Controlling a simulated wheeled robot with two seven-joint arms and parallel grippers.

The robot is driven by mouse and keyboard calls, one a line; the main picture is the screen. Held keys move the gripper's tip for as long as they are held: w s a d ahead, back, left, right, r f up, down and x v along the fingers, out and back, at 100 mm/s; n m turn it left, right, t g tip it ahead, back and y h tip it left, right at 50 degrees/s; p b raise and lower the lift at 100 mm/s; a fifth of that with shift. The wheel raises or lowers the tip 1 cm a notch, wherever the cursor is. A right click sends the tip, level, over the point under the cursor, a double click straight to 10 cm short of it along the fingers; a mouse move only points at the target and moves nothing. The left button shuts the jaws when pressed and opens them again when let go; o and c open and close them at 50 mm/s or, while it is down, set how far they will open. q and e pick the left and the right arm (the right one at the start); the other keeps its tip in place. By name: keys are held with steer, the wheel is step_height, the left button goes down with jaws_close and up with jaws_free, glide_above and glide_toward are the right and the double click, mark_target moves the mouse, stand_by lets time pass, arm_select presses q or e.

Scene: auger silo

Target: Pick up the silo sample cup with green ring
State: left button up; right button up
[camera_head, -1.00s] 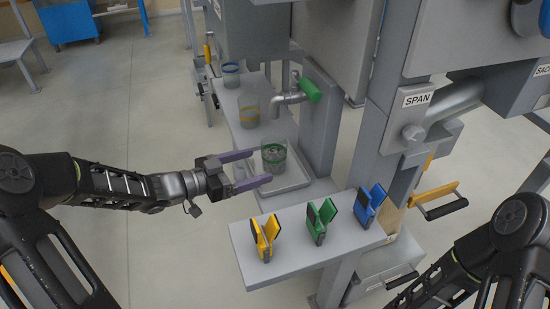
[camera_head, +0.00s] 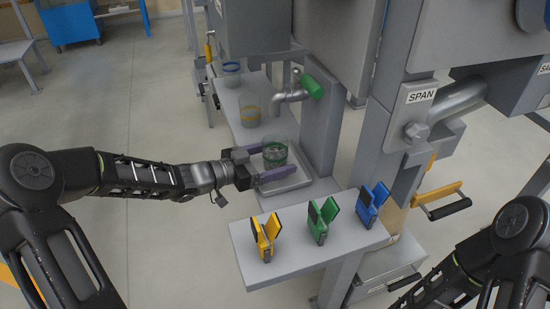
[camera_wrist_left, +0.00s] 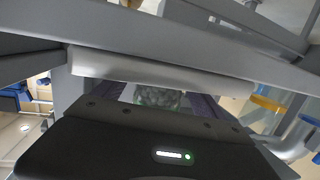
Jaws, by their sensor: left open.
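The sample cup with the green ring (camera_head: 275,153) is clear and stands upright on a small grey tray (camera_head: 297,181) below the green-handled tap. It holds some greyish contents. My left gripper (camera_head: 268,162) is open, with one purple finger on the cup's far side and the other on its near side. Whether the fingers touch the cup cannot be told. In the left wrist view the cup (camera_wrist_left: 158,97) shows partly between the fingers, its lower part hidden by the gripper body. My right arm is at the lower right; its gripper is out of view.
Yellow (camera_head: 265,236), green (camera_head: 319,221) and blue (camera_head: 370,204) clips stand on the front shelf.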

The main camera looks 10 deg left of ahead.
mark_target(274, 137)
stand_by(0.5)
arm_select(q)
steer(key=c, duration=1.7)
steer(key=shift+r, duration=0.1)
steer(key=shift+s+a+r+p, duration=0.1)
steer(key=shift+a+r+p, duration=0.15)
steer(key=shift+r, duration=0.4)
step_height(274, 137, up, 6)
steer(key=shift+f+p, duration=0.25)
steer(key=shift+p, duration=0.65)
steer(key=s+a, duration=0.3)
steer(key=a, duration=0.2)
steer(key=s+a+p, duration=0.1)
steer(key=s+a, duration=0.3)
steer(key=a, duration=0.2)
steer(key=s+a, duration=0.3)
steer(key=a, duration=0.2)
steer(key=shift+s+a+p, duration=0.25)
steer(key=shift+s+p, duration=0.05)
steer(key=shift+p, duration=0.1)
